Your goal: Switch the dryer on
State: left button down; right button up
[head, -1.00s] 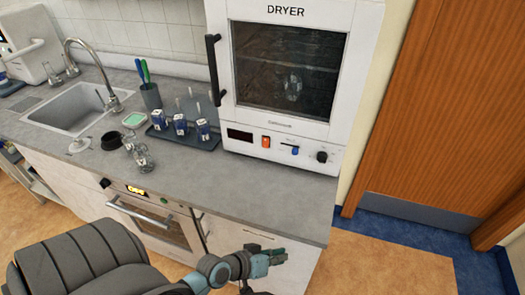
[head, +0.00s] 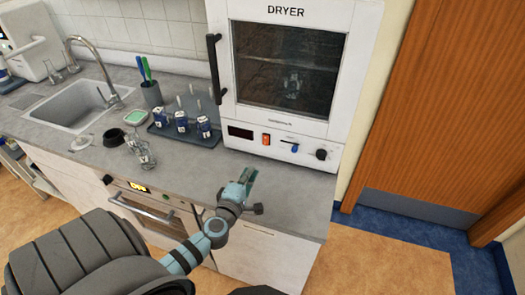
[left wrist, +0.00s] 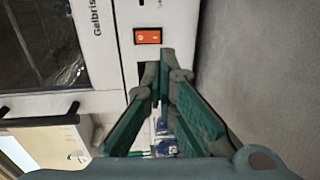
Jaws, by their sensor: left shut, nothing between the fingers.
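The white dryer (head: 277,138) stands on the counter, with a dark glass door and a black handle at its left. Its lower panel has an orange-red switch (head: 266,139), a dark display, a blue slider and a black knob. The switch also shows in the left wrist view (left wrist: 147,37), just beyond the fingertips and apart from them. My left gripper (head: 249,175) is above the counter's front part, in front of and below the panel, its green-padded fingers shut and empty. It also shows in the left wrist view (left wrist: 160,72). My right gripper is not in view.
A dark tray (head: 180,144) with several small blue-labelled bottles is left of the dryer. Glassware (head: 146,158), a black ring and a pen cup (head: 152,95) stand further left, near the sink (head: 70,106). The counter before the dryer is clear.

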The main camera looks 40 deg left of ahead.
pick_arm(q)
send_near(266, 144)
jog(key=shift+w+a+f, duration=0.15)
jog(key=shift+f, duration=0.35)
jog(key=b+x, duration=0.2)
jog(key=x, duration=0.3)
jog(key=shift+w+a+f+b, duration=0.1)
jog(key=shift+w+f+b, duration=0.05)
jog(key=shift+w+b, duration=0.25)
jog(key=shift+w+a, duration=0.15)
jog(key=shift+w, duration=0.2)
